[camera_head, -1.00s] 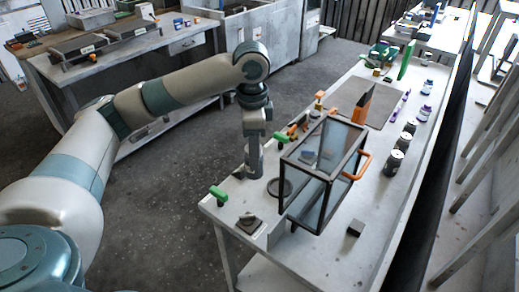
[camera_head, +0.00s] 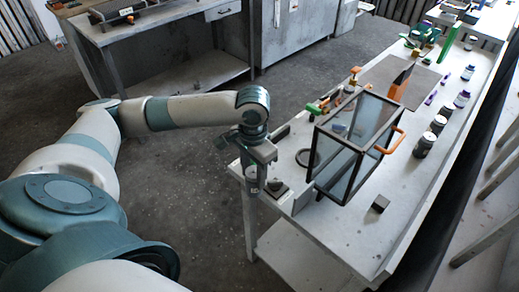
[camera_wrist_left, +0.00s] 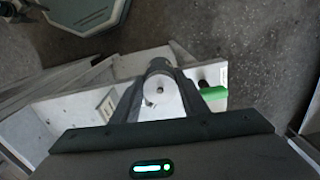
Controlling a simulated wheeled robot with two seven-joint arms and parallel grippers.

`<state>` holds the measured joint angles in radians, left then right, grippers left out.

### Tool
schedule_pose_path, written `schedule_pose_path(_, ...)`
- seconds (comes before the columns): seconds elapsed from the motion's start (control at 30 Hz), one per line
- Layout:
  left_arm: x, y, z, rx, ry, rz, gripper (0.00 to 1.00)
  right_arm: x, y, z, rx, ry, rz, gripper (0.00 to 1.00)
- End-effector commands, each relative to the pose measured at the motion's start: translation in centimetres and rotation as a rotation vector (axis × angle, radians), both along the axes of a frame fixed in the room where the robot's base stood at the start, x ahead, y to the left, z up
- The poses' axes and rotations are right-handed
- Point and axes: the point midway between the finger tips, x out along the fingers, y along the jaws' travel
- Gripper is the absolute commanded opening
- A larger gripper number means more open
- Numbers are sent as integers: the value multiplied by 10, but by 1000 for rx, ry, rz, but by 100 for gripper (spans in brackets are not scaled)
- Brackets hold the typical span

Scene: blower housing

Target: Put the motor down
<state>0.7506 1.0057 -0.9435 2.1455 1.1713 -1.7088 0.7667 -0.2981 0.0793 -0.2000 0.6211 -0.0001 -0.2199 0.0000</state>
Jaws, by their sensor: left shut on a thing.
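My left gripper (camera_head: 256,165) is shut on the motor, a grey cylinder (camera_head: 252,184) that hangs below the fingers at the near left corner of the long workbench (camera_head: 335,238). In the left wrist view the round end of the motor (camera_wrist_left: 160,92), with a small shaft, sits between the two dark fingers of my left gripper (camera_wrist_left: 158,80). In the head view I cannot tell whether the motor touches the bench or is over its edge. My right gripper is not in view.
A dark-framed clear box (camera_head: 356,150) with an orange handle stands on the bench right of the gripper. A small dark pad (camera_head: 278,190) lies beside the motor. Several jars (camera_head: 424,144) line the far side.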

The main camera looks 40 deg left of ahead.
Motion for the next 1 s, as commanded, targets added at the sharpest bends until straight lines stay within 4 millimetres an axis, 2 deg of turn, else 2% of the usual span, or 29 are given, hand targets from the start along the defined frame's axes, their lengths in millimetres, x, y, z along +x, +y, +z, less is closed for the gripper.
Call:
schedule_pose_path(0.1,-25,-23,-29,-5,7,123,7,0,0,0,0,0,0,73)
schedule_pose_path(0.2,-40,-57,-47,-13,6,197,7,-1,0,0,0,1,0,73)
schedule_pose_path(0.3,-45,-84,-52,-14,3,218,7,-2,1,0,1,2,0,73)
schedule_pose_path(0.47,-49,-113,-54,-13,-1,216,7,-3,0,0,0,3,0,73)
schedule_pose_path(0.6,-50,-123,-54,-9,-5,213,7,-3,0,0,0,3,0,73)
schedule_pose_path(0.87,-50,-124,-54,-8,-5,213,7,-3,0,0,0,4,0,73)
schedule_pose_path(0.9,-50,-124,-54,-9,-5,213,7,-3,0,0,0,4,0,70)
schedule_pose_path(1.0,-50,-124,-54,-9,-4,212,7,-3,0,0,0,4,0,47)
